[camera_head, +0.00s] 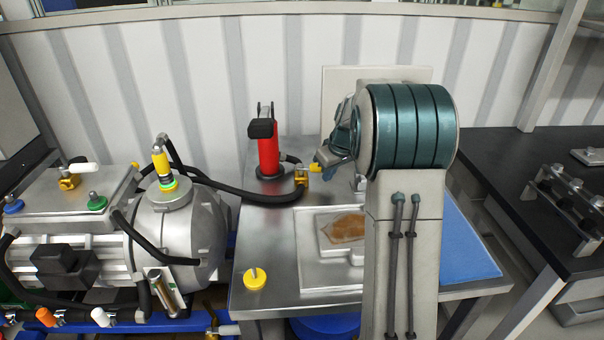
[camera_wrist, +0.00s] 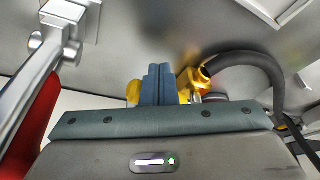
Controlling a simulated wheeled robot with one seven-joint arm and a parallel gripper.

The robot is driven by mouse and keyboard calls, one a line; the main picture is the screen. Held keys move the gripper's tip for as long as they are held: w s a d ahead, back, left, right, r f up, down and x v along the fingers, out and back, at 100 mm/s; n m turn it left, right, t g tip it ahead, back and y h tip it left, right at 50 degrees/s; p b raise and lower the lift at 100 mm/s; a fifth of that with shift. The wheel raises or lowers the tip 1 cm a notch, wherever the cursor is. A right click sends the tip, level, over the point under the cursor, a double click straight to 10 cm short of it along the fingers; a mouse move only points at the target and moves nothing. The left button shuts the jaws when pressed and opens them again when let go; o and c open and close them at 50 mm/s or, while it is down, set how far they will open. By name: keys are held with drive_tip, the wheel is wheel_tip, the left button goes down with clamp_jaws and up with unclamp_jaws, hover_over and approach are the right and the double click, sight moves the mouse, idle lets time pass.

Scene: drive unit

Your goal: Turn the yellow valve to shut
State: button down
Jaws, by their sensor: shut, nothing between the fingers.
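The yellow valve (camera_head: 315,168) sits at the end of the black hose on the steel table, beside a brass fitting (camera_head: 300,176). My gripper (camera_head: 326,158) is at the valve, its blue fingers right against or just above the yellow handle; touching or apart I cannot tell. In the wrist view the fingers (camera_wrist: 157,85) are shut together and empty. Yellow handle parts (camera_wrist: 133,92) show on both sides of them, and the fingers hide the middle. The brass fitting (camera_wrist: 196,77) with the hose is just right of the fingers. My arm hides part of the table.
A red cylinder (camera_head: 268,155) with a black top stands left of the valve; it also shows in the wrist view (camera_wrist: 35,120). A silver tray (camera_head: 310,278) lies in front. A yellow knob (camera_head: 255,279) is near the table's front left. A pump (camera_head: 180,235) stands left.

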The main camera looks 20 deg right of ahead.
drive_tip(key=shift+w, duration=0.1)
drive_tip(key=shift+w+d, duration=0.1)
drive_tip(key=shift+w, duration=0.1)
drive_tip(key=shift+s+a+b, duration=0.3)
drive_tip(key=shift+s+b, duration=0.1)
drive_tip(key=shift+s, duration=0.3)
drive_tip(key=w+a+p+v, duration=0.1)
drive_tip(key=p+v, duration=0.3)
drive_tip(key=v, duration=0.3)
drive_tip(key=shift+s+d+r, duration=0.15)
drive_tip(key=shift+d+r, duration=0.25)
drive_tip(key=shift+r, duration=0.15)
